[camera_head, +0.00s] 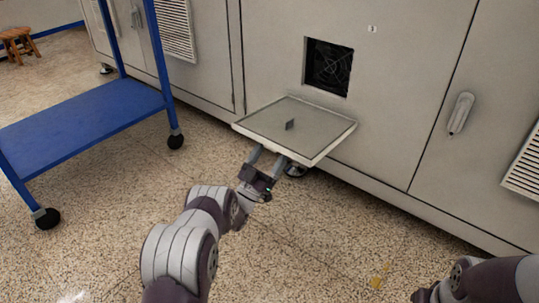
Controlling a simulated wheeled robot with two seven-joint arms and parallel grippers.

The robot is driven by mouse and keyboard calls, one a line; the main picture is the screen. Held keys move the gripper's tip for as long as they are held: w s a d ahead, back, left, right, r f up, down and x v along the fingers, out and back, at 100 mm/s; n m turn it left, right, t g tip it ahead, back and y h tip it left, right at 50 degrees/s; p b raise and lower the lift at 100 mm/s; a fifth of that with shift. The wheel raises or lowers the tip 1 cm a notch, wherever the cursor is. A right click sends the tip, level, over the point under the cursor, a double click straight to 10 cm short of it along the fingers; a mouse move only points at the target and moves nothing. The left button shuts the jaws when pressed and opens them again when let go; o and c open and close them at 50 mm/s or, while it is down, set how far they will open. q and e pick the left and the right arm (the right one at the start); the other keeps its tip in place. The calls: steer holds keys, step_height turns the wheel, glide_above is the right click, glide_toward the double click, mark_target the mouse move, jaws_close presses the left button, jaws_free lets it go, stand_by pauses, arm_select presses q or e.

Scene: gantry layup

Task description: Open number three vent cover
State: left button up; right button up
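The number three vent cover (265,122) is a pale square panel, swung down to nearly level in front of the cabinet. A small dark tab (290,125) stands on its upward face. Above it, the square vent opening (328,66) is uncovered and shows a dark fan. A small "3" label (373,29) is at its upper right. My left gripper (268,158) is at the cover's near edge, its two grey fingers apart. The fingertips are hidden by the cover, so contact is unclear. My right arm (485,283) shows at the lower right; its gripper's fingers cannot be made out.
A blue wheeled cart (85,112) stands at the left. The grey cabinet (420,60) runs across the back, with a door handle (461,113) at the right. A wooden stool (18,42) is far left.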

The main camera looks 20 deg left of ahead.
arm_select(q)
steer(key=p+v, duration=0.5)
steer(key=v, duration=0.7)
steer(key=shift+s+f+p, duration=0.25)
steer(key=shift+f+p, duration=0.05)
steer(key=shift+p, duration=0.1)
steer(key=shift+a, duration=0.1)
